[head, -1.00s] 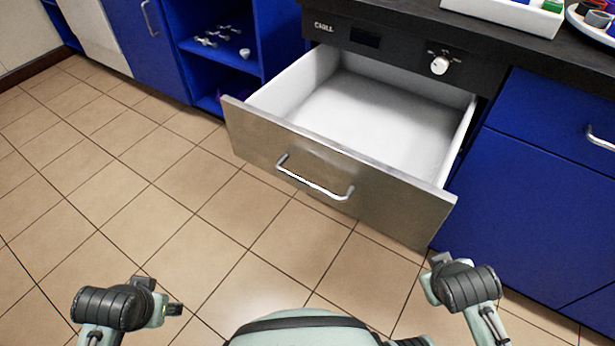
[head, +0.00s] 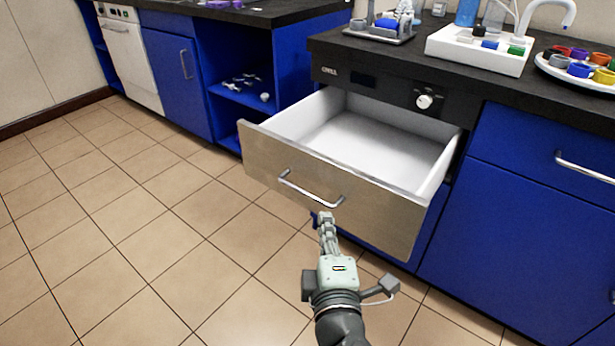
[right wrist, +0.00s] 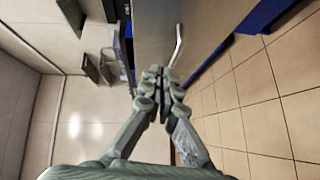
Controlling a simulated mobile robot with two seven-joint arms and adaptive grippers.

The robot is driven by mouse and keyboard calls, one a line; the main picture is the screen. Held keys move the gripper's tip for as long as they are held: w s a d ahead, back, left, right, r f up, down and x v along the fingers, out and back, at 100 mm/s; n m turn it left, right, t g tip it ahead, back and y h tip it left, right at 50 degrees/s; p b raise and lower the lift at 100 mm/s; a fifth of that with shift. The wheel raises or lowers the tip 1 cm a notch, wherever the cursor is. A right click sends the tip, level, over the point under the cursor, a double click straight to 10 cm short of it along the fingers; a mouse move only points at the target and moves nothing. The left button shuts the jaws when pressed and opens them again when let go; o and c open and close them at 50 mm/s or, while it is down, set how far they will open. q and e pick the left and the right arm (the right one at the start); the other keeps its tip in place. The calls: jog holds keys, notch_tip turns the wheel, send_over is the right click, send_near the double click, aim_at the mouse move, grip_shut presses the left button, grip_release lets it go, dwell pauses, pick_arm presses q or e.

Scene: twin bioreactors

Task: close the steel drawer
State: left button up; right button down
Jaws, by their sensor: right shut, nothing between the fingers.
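The steel drawer (head: 335,190) stands pulled out from under the black counter in the head view. Its white inside (head: 375,145) looks empty. A bar handle (head: 310,190) runs across its steel front. My right gripper (head: 326,218) is shut and empty, pointing at the drawer front just below the handle's right end. In the right wrist view the shut fingers (right wrist: 157,72) lie close to the steel front (right wrist: 160,30) and the handle (right wrist: 178,45). I cannot tell whether they touch it. My left gripper is not in view.
Blue cabinets (head: 520,220) flank the drawer on the right, and an open blue shelf (head: 240,95) stands on the left. A white tray (head: 480,50) and a round plate of coloured pieces (head: 580,75) stand on the counter (head: 450,85). The tiled floor (head: 150,220) is clear.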

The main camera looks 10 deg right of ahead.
jog(key=a+r+n+t+y, duration=0.1)
jog(key=a+r+n, duration=0.1)
jog(key=a+r, duration=0.1)
jog(key=p, duration=0.2)
send_near(311, 158)
jog(key=w+a, duration=0.2)
jog(key=w, duration=0.2)
jog(key=shift+w+d+f+p, duration=0.15)
jog(key=shift+w+d+p, duration=0.15)
jog(key=shift+w+d, duration=0.4)
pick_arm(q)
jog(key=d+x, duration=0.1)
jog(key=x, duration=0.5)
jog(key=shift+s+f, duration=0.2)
pick_arm(e)
jog(key=shift+w+d+f, duration=0.1)
jog(key=shift+w+d, duration=0.15)
jog(key=shift+d, duration=0.35)
